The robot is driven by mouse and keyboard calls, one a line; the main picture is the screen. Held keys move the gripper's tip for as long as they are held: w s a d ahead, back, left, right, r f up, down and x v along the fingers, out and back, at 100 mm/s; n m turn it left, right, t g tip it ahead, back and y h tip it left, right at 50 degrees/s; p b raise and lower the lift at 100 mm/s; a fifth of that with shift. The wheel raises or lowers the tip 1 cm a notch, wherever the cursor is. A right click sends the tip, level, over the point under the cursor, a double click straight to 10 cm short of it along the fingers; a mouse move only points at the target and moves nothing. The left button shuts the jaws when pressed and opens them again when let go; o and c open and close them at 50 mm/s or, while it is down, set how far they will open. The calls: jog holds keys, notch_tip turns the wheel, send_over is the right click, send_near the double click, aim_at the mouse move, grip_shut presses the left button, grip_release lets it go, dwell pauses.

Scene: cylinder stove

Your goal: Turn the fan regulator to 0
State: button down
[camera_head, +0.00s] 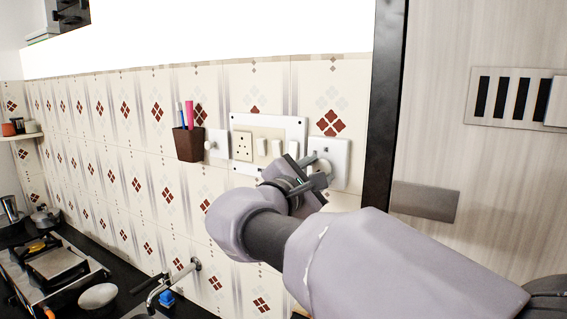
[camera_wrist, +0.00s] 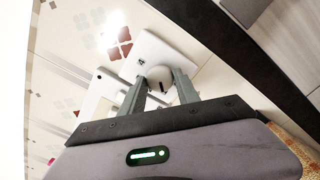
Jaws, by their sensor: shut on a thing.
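The fan regulator is a round white knob (camera_wrist: 161,78) on a square white plate, which shows in the head view (camera_head: 338,154) at the right end of the row of wall plates. My gripper (camera_wrist: 160,88) has its two grey fingers on either side of the knob, shut on it. A short dark mark shows on the knob face in the wrist view. In the head view my gripper (camera_head: 315,172) covers much of the knob and the plate's lower left. I cannot read the number the knob points to.
A wide switch panel (camera_head: 234,122) with a socket and several switches is just left of the regulator. A brown holder with pens (camera_head: 188,146) hangs farther left. A dark vertical frame (camera_head: 388,100) stands close on the right. A stove (camera_head: 50,268) and tap (camera_head: 170,285) are below left.

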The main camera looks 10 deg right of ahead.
jog(key=n+p, duration=0.3)
jog(key=n, duration=0.1)
jog(key=shift+r+n, duration=0.15)
jog(key=shift+n, duration=0.15)
jog(key=shift+n+p, duration=1.55)
jog(key=shift+n, duration=0.45)
jog(key=c, duration=0.9)
grip_release()
jog(key=shift+s, duration=0.1)
jog(key=p+v, duration=0.1)
jog(key=v, duration=1.6)
